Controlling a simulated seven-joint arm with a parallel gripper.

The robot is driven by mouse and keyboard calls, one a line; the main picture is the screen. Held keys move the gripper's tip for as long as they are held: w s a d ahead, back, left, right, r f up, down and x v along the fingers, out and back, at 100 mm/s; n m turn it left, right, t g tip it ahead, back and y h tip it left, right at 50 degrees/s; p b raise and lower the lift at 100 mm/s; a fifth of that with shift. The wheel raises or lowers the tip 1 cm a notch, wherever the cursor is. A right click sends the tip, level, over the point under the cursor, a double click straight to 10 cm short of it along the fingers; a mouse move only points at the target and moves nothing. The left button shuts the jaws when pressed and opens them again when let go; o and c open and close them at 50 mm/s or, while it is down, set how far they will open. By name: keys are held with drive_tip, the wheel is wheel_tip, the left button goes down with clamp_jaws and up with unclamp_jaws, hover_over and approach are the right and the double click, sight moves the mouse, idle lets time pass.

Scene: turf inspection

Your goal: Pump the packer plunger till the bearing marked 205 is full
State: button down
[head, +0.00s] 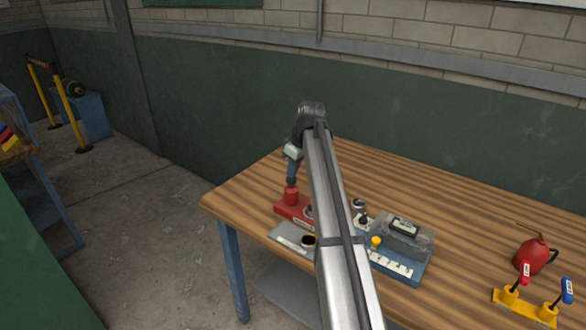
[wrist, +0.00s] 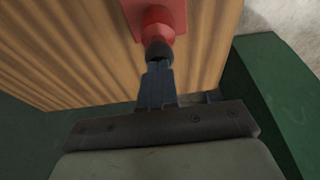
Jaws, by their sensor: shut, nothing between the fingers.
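The packer, a red base with a red upright body (head: 291,196), stands near the left end of the wooden table. It also shows in the wrist view (wrist: 157,20), with a black plunger knob (wrist: 159,53) on top. My gripper (head: 291,179) points down over the packer. In the wrist view my gripper (wrist: 158,72) is shut and empty, its fingertips at the knob; I cannot tell whether they touch it. My arm hides part of the packer's base. A dark round piece (head: 308,240) lies on a grey plate beside the packer. I can read no 205 marking.
A blue tray (head: 413,279) with a grey box and yellow knob sits right of my arm. Further right are a red oil can (head: 531,258) and a yellow stand (head: 523,308) with red and blue levers. The table's (head: 470,210) back right is clear.

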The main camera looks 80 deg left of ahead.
drive_tip(key=shift+r, duration=0.2)
drive_tip(key=v, duration=1.3)
drive_tip(key=shift+s+a+r, duration=0.3)
drive_tip(key=shift+a+r, duration=0.05)
drive_tip(key=shift+r, duration=0.05)
drive_tip(key=shift+w, duration=0.1)
